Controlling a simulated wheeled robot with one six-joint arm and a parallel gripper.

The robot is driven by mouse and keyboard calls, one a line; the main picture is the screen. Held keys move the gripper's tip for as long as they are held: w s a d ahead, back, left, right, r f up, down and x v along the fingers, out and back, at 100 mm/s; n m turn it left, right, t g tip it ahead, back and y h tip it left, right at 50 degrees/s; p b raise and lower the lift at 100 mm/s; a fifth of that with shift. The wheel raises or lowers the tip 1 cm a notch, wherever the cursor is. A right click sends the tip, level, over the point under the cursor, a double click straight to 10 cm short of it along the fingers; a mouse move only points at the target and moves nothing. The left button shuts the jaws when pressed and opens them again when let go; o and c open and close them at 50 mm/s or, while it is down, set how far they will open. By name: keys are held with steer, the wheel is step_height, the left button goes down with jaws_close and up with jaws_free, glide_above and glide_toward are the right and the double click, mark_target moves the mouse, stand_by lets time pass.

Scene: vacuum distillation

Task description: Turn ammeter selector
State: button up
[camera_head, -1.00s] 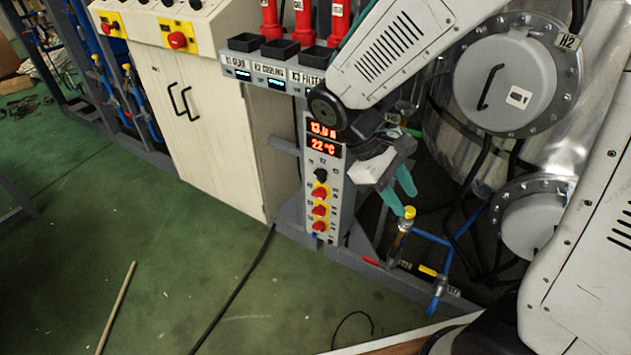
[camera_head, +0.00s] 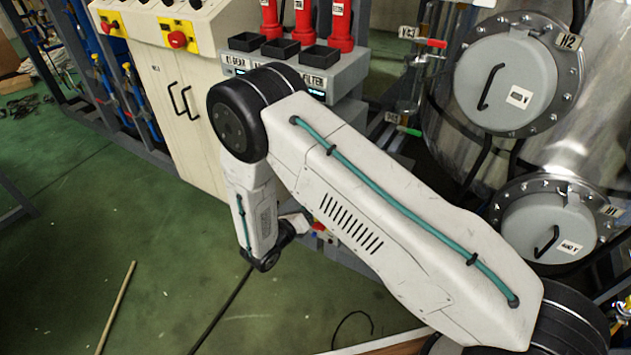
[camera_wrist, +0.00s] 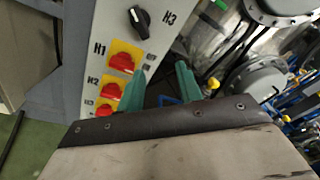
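The ammeter selector appears to be the black rotary knob (camera_wrist: 139,20) at the top of the pale panel (camera_wrist: 103,58) in the wrist view. A red knob on a yellow plate (camera_wrist: 122,61) sits below it, with more red knobs further down. My gripper (camera_wrist: 162,67) is open and empty in the wrist view, its two teal fingers apart. The fingers show below and right of the black knob in that view, not around it. In the head view my arm covers most of the panel, and the black knob and my fingertips are hidden there.
A metal vessel with round hatches (camera_head: 510,75) and blue pipes with a yellow-handled valve (camera_wrist: 214,83) are to the right.

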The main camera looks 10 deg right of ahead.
steer(key=w+d+r+n+t+y, duration=0.1)
steer(key=w+d+n+t, duration=0.1)
steer(key=w, duration=0.6)
steer(key=shift+w+d+r+n, duration=0.25)
steer(key=shift+d+r+n, duration=0.15)
steer(key=shift+d+n, duration=0.15)
jaws_close()
